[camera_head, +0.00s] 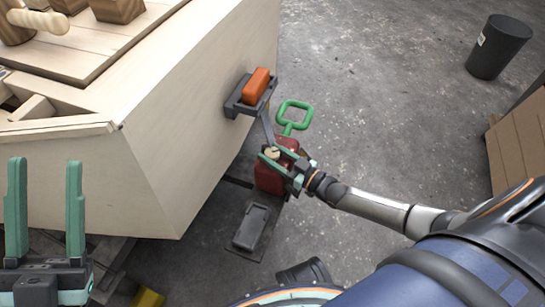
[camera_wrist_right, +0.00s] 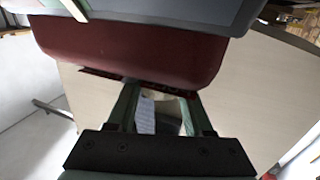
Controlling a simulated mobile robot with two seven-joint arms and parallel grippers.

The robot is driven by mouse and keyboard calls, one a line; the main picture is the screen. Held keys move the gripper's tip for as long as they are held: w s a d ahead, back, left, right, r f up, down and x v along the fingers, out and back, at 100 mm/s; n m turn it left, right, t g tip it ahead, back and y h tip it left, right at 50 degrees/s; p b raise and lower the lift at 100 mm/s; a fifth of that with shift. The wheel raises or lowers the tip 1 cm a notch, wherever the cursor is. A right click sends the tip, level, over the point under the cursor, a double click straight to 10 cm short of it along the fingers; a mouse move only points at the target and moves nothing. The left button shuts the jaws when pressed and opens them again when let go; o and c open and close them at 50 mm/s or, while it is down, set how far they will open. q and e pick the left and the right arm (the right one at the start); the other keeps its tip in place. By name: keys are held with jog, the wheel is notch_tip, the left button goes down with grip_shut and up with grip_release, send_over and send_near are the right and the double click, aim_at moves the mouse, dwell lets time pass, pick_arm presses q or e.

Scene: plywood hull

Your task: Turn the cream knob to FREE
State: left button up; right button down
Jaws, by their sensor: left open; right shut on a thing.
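The cream knob (camera_head: 272,152) shows as a small pale round piece at the top of a red housing (camera_head: 268,179), beside the plywood hull. My right gripper (camera_head: 277,156) is shut on the knob, its green fingers on either side of it. In the right wrist view the fingers (camera_wrist_right: 164,100) close around a pale piece under a dark red body (camera_wrist_right: 130,50). The knob is largely covered by the fingers, and no FREE mark or pointer can be read. My left gripper (camera_head: 46,175) is open and empty at the lower left, in front of the hull.
The plywood hull (camera_head: 190,130) fills the left and centre. An orange block (camera_head: 256,85) sits on a dark bracket on its side. A green loop handle (camera_head: 293,113) stands just behind the red housing. A black bin (camera_head: 498,48) stands far right. Grey floor is clear between.

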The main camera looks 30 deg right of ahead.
jog(key=shift+n+g+y, duration=0.4)
jog(key=shift+n+y, duration=0.1)
jog(key=shift+y, duration=0.3)
jog(key=shift+c, duration=1.5)
grip_release()
jog(key=p+v, duration=0.3)
jog(key=v, duration=0.9)
jog(key=shift+s+p, duration=0.25)
jog(key=shift+p, duration=0.05)
jog(key=shift+d, duration=0.1)
